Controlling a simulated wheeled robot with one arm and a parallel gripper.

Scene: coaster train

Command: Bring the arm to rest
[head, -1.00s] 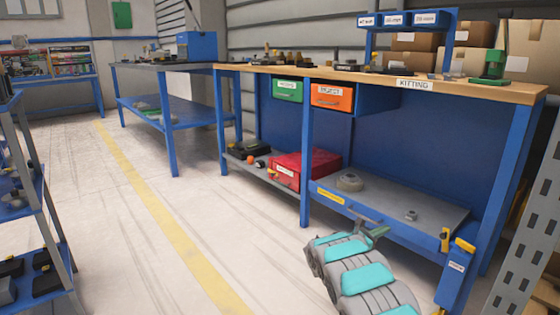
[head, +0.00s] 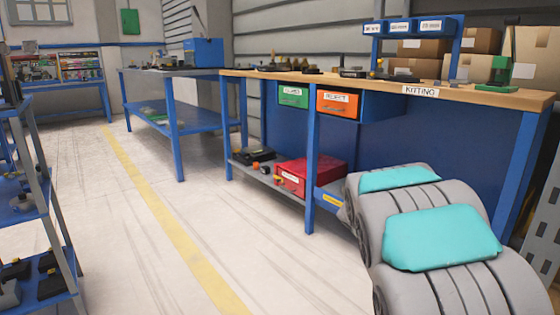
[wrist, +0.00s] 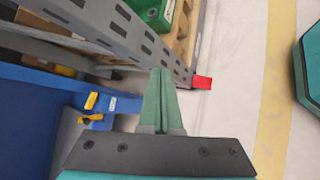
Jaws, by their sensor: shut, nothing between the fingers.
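My gripper (wrist: 161,74) shows in the wrist view with its two green fingers together and nothing between them. Its tips point away over the pale floor, beside a grey perforated upright and apart from it. In the head view, my grey and teal arm is folded large at the lower right, in front of the kitting bench (head: 480,91). My gripper is hidden there behind the arm or out of the picture.
The head view shows a red box (head: 304,176) on the bench's lower shelf. A blue shelf rack (head: 60,262) stands at the left edge. The floor with the yellow line (head: 165,215) is clear between them. The wrist view shows a small red piece (wrist: 202,82) at the upright's foot.

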